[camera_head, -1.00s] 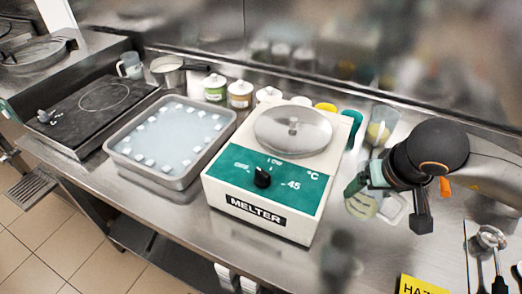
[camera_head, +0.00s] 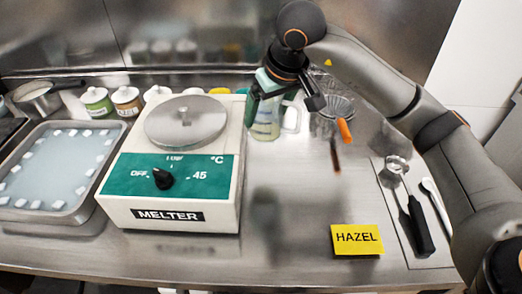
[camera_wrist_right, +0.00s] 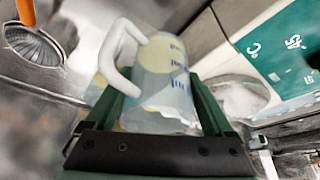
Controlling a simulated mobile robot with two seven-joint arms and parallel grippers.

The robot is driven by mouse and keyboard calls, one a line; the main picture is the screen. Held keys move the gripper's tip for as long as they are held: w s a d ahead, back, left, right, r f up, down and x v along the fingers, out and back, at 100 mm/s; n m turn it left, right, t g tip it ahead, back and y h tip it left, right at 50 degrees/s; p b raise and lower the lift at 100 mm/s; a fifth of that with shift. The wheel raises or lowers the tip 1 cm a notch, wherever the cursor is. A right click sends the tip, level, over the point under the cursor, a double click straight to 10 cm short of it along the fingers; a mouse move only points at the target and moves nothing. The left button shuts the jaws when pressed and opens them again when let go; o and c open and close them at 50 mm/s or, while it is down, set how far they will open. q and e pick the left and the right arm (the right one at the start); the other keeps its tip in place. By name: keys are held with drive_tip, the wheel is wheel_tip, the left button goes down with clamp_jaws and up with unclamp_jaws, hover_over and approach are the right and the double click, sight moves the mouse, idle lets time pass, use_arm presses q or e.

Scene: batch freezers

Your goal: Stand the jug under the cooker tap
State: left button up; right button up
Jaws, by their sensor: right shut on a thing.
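The jug (camera_head: 265,122) is clear with a white handle, blue marks and pale yellow contents. It is just right of the melter in the head view. My right gripper (camera_head: 265,92) is shut on it from above. In the right wrist view, the jug (camera_wrist_right: 165,85) sits between the green fingers of my right gripper (camera_wrist_right: 160,105), its handle to the left. The jug looks nearly upright in the head view. I cannot tell whether its base touches the counter. The cooker tap is not in view. My left gripper is not in view.
The white melter (camera_head: 190,218) stands left of the jug, with a tray (camera_head: 85,215) of pale liquid further left. Several small tubs (camera_head: 127,100) line the back. A yellow HAZEL card (camera_head: 357,239) and a utensil mat (camera_head: 405,255) lie front right.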

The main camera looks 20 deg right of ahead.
wheel_tip(320, 180, down, 12)
drive_tip(key=shift+r, duration=0.15)
idle(0.3)
drive_tip(key=o, duration=1.1)
